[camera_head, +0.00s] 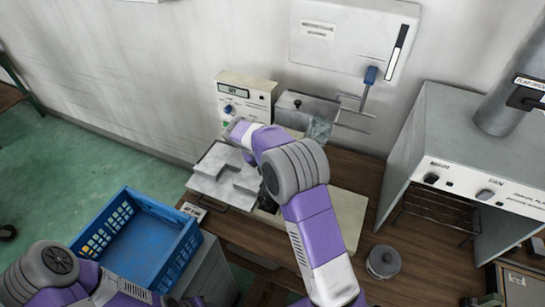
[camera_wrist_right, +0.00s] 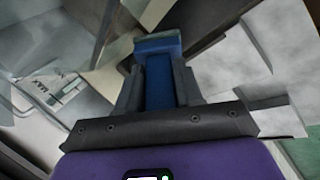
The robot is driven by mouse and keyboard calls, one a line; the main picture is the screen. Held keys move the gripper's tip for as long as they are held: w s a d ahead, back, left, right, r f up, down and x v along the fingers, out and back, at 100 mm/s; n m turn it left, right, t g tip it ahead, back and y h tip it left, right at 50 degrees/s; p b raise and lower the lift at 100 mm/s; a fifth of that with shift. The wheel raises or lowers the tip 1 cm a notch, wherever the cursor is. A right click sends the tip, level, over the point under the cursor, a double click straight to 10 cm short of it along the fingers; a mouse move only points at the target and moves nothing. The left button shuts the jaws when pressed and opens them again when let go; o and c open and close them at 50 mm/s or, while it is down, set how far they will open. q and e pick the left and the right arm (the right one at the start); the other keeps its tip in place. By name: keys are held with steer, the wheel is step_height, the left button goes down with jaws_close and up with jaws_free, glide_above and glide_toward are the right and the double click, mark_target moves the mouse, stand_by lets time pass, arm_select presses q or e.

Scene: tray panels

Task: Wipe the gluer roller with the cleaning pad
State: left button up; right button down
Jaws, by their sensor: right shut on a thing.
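The gluer (camera_head: 246,97) stands against the wall, with a control box, a display and a blue knob. A grey metal plate assembly (camera_head: 225,177) lies in front of it. I cannot make out the roller clearly; my right arm covers part of the machine. In the right wrist view my right gripper (camera_wrist_right: 158,82) is shut on a blue-handled thing, apparently the cleaning pad (camera_wrist_right: 158,44), held out ahead of the fingers close to grey metal surfaces. In the head view the right fingers and the pad are hidden behind my wrist. My left arm is at the bottom left; its gripper is not seen.
A blue crate (camera_head: 187,232) stands at the left of the wooden table (camera_head: 270,237). A grey hooded unit (camera_head: 425,145) stands at the right. A small round lidded pot (camera_head: 383,262) is at the table's front.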

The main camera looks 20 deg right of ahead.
steer(key=shift+s+a+r+b, duration=0.1)
steer(key=shift+s+a+b, duration=0.5)
steer(key=shift+s+a, duration=0.75)
steer(key=shift+s+a+b, duration=0.35)
steer(key=shift+s+a, duration=0.1)
steer(key=shift+a, duration=0.25)
steer(key=shift+s+a+f, duration=0.2)
steer(key=shift+s+a, duration=0.3)
steer(key=shift+s, duration=0.05)
step_height(320, 180, up, 6)
steer(key=p, duration=0.4)
steer(key=shift+s+d, duration=0.15)
step_height(320, 180, up, 3)
steer(key=shift+d+r+p, duration=0.1)
steer(key=shift+p, duration=0.95)
